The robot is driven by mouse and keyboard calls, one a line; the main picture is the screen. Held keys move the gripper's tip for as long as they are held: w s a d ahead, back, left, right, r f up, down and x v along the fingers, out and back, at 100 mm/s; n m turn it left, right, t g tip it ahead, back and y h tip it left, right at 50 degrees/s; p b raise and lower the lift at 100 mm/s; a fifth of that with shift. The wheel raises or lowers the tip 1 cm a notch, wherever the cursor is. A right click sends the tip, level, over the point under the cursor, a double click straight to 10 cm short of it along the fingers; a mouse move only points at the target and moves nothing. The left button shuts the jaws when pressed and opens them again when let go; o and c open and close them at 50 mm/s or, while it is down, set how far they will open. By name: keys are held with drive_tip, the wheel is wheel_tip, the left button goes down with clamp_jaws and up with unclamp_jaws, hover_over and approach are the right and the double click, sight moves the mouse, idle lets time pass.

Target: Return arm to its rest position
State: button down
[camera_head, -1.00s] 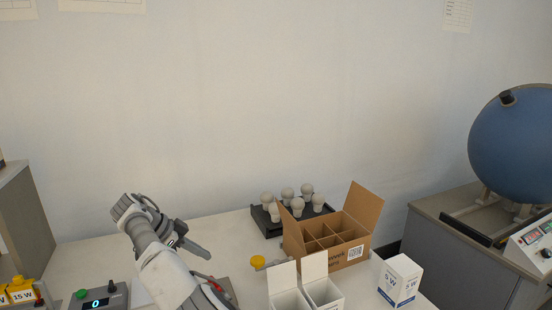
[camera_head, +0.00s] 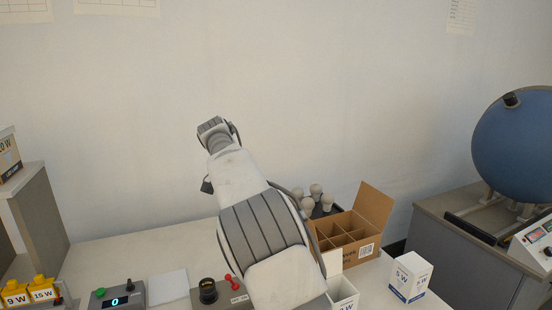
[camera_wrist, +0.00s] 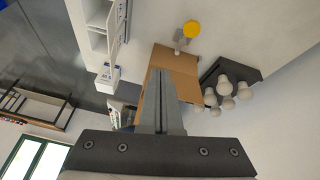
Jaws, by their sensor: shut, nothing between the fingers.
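My gripper shows in the wrist view (camera_wrist: 161,72), its two grey fingers together with nothing between them. In that view its tips overlap the cardboard box, but it is apart from the table and things. In the head view my arm rises from the bottom middle, bent at its top, and the fingers are mostly hidden behind it. The open cardboard box with dividers (camera_head: 367,251) stands right of my arm. Grey-white bulbs (camera_head: 316,190) stand in a dark tray (camera_wrist: 243,65) behind the box, partly hidden by my arm in the head view.
A white carton (camera_head: 408,277) stands at the table's right. An open white box (camera_head: 342,292) is close beside my arm. A black socket (camera_head: 208,291), red lever (camera_head: 231,282) and display unit (camera_head: 116,300) sit front left. A blue sphere (camera_head: 515,145) is on the right cabinet. The back-left tabletop is clear.

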drive_tip(key=s+d+r+n+t+y+p, duration=0.1)
drive_tip(key=s+d+r+n+y, duration=0.15)
drive_tip(key=s+d+r, duration=0.45)
drive_tip(key=s+d+r+n+y+p, duration=0.1)
drive_tip(key=s+d+r+n+y, duration=0.15)
drive_tip(key=s+d+r, duration=0.45)
drive_tip(key=s+d+f+n+t, duration=0.1)
drive_tip(key=s+d+f+n, duration=0.1)
drive_tip(key=s, duration=0.9)
drive_tip(key=s+d+f+n+t+p, duration=0.1)
drive_tip(key=s+f+n, duration=0.3)
drive_tip(key=s, duration=0.8)
wheel_tip(320, 180, down, 3)
drive_tip(key=shift+s+d+r+t, duration=0.25)
drive_tip(key=shift+d+t, duration=0.15)
drive_tip(key=shift+d, duration=0.3)
